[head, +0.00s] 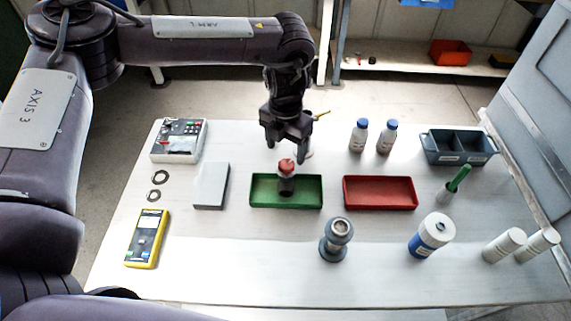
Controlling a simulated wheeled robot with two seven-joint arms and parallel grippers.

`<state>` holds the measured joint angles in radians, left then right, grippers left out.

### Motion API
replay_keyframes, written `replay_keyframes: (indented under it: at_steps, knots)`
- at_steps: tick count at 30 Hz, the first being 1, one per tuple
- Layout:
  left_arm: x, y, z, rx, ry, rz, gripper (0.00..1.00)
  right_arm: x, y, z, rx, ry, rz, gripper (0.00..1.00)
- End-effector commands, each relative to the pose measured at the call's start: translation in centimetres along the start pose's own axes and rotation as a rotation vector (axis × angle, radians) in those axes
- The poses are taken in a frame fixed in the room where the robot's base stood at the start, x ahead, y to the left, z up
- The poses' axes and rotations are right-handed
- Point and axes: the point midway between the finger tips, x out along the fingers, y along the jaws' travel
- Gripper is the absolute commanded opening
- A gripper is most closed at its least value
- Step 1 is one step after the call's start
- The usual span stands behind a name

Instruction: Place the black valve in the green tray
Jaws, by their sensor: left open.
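The black valve (287,185), dark with a reddish top, stands upright at the middle of the green tray (259,202). Its base appears to rest inside the tray, behind the front wall. My left gripper (288,148) hangs just above the valve, pointing down. Its fingers are apart, and the valve's red top shows below them with nothing held. My right gripper is not in view.
A red tray (380,208) lies to the right of the green one. A grey box (211,186) lies to the left. A grey round fitting (336,240) stands in front. Two blue-capped bottles (386,138) stand behind the red tray.

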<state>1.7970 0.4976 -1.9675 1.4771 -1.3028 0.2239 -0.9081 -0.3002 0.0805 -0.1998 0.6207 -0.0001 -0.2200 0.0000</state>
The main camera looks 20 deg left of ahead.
Motion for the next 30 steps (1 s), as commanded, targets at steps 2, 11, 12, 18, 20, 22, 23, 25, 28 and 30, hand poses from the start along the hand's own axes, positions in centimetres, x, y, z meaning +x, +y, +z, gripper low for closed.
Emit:
replay_keyframes:
  at_steps: [2,11,12,18,20,22,23,25,28,30]
  knots:
    - [-1.3,0.0,0.1,0.000,-0.004,-0.001,0.68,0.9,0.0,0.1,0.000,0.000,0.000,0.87]
    - [-4.3,0.0,0.0,-0.001,0.000,-0.001,0.68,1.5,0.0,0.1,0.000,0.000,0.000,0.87]
    - [-4.4,0.0,0.0,-0.001,0.000,-0.001,0.68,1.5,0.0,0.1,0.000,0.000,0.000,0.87]
    - [-4.5,0.0,0.0,-0.001,0.001,0.000,0.68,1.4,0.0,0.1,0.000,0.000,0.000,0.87]
    - [-4.5,0.0,0.0,0.000,0.001,0.000,0.68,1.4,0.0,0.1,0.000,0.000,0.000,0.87]
    - [-4.5,0.0,0.0,0.000,0.001,0.000,0.68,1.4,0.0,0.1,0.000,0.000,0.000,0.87]
    - [-4.5,0.0,0.0,0.000,0.001,0.000,0.68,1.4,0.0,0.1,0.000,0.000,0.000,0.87]
    - [-4.5,0.0,0.0,0.000,0.001,0.000,0.68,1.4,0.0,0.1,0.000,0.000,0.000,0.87]
    - [-4.4,0.0,0.0,0.000,0.001,0.000,0.68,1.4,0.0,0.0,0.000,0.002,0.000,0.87]
    - [-4.4,0.0,0.0,0.000,0.001,0.000,0.68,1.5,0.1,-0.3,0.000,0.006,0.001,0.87]
